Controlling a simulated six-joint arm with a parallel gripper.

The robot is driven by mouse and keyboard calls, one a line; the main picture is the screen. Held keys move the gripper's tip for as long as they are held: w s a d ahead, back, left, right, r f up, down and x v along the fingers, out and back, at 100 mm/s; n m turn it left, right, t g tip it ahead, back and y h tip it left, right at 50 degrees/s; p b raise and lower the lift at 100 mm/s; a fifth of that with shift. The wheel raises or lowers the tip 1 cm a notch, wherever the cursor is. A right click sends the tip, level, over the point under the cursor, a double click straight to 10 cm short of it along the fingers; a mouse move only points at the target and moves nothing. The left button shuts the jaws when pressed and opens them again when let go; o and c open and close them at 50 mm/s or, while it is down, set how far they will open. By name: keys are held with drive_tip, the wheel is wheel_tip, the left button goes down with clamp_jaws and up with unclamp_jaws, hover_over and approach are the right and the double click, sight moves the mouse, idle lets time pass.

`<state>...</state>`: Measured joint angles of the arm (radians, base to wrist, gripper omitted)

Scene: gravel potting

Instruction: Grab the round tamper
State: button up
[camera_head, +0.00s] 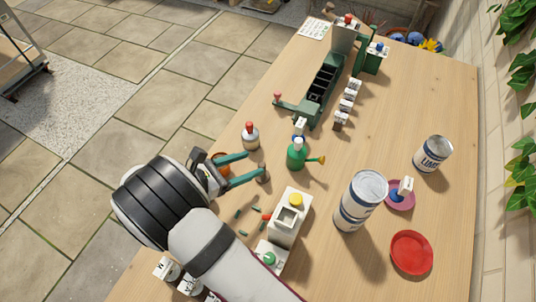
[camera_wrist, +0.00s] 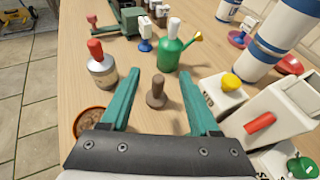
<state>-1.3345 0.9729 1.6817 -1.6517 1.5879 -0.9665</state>
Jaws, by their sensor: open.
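The round tamper (camera_wrist: 157,92) is a small brown piece with a knob on top and a wider round foot. It stands upright on the wooden table. In the wrist view it appears between the two green fingers of my gripper (camera_wrist: 158,75), with a gap on either side. In the head view my gripper (camera_head: 255,164) reaches in from the left, low over the table, and the tamper (camera_head: 263,176) shows at the tip of the nearer finger, partly hidden. The gripper is open and empty.
A red-topped bottle (camera_head: 250,136) and a green watering can (camera_head: 297,155) stand just beyond the fingers. A white box with a yellow knob (camera_head: 290,217) is close on the right. A terracotta pot (camera_wrist: 91,119) lies beside the left finger. Small green pieces lie nearby.

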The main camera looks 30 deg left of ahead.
wheel_tip(320, 180, down, 5)
drive_tip(key=shift+r, duration=0.1)
drive_tip(key=x, duration=0.5)
drive_tip(key=shift+f, duration=0.25)
clamp_jaws()
